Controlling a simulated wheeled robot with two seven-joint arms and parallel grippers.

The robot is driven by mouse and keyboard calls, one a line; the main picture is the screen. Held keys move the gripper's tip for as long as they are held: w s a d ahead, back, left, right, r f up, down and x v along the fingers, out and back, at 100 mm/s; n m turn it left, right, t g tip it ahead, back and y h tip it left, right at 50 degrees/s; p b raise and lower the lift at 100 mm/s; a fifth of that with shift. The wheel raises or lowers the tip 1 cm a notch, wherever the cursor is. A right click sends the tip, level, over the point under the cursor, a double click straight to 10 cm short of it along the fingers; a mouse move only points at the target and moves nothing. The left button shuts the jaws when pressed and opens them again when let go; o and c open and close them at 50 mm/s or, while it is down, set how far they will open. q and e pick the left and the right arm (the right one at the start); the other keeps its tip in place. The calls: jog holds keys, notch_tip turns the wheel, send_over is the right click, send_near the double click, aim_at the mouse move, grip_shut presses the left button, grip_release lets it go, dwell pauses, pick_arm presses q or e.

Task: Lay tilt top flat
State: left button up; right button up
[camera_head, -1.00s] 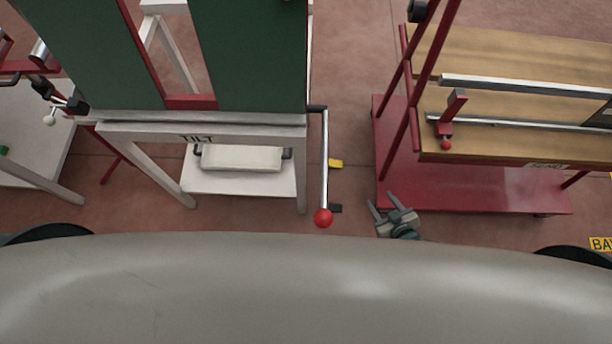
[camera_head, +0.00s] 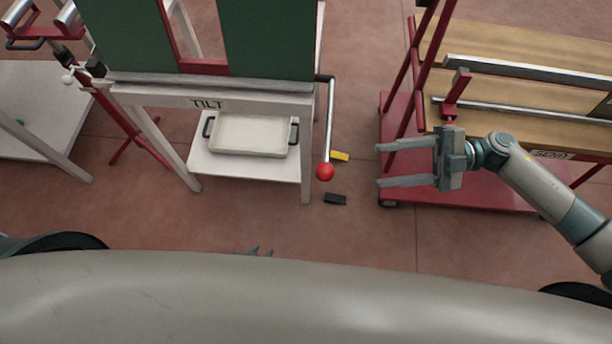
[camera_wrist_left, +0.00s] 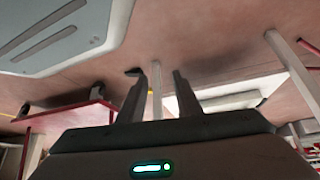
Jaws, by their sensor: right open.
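The tilt top (camera_head: 265,40) has dark green panels and stands steeply raised above the white frame marked TILT (camera_head: 207,103); its upper part is cut off. A metal lever (camera_head: 330,115) with a red knob (camera_head: 325,171) hangs down at the frame's right side. My right gripper (camera_head: 378,165) is open and empty, right of the knob and apart from it, its fingers pointing left. My left gripper (camera_head: 257,250) shows only its fingertips above my body's edge, below the frame. In the left wrist view its fingers (camera_wrist_left: 160,74) are apart with nothing held between them.
A white tray (camera_head: 250,152) lies on the frame's lower shelf (camera_head: 240,168). A red cart (camera_head: 470,190) with wooden boards (camera_head: 520,60) stands at right. A white table (camera_head: 60,100) is at left. A yellow piece (camera_head: 340,156) and black piece (camera_head: 335,199) are near the lever.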

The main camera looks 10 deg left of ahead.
jog(key=shift+a, duration=0.1)
pick_arm(q)
jog(key=s+a+f+g+p, duration=0.1)
jog(key=s+a+p, duration=0.1)
jog(key=s, duration=0.3)
jog(key=s+a+f+g+p, duration=0.1)
jog(key=s+a+f+p, duration=0.1)
jog(key=s, duration=0.4)
jog(key=shift+s+g+y+p, duration=0.2)
jog(key=shift+g+y+p, duration=0.15)
jog(key=shift+p, duration=0.3)
pick_arm(e)
jog(key=x, duration=1.7)
jog(key=shift+a, duration=0.15)
jog(key=shift+w, duration=0.15)
jog(key=shift+r, duration=0.1)
grip_shut()
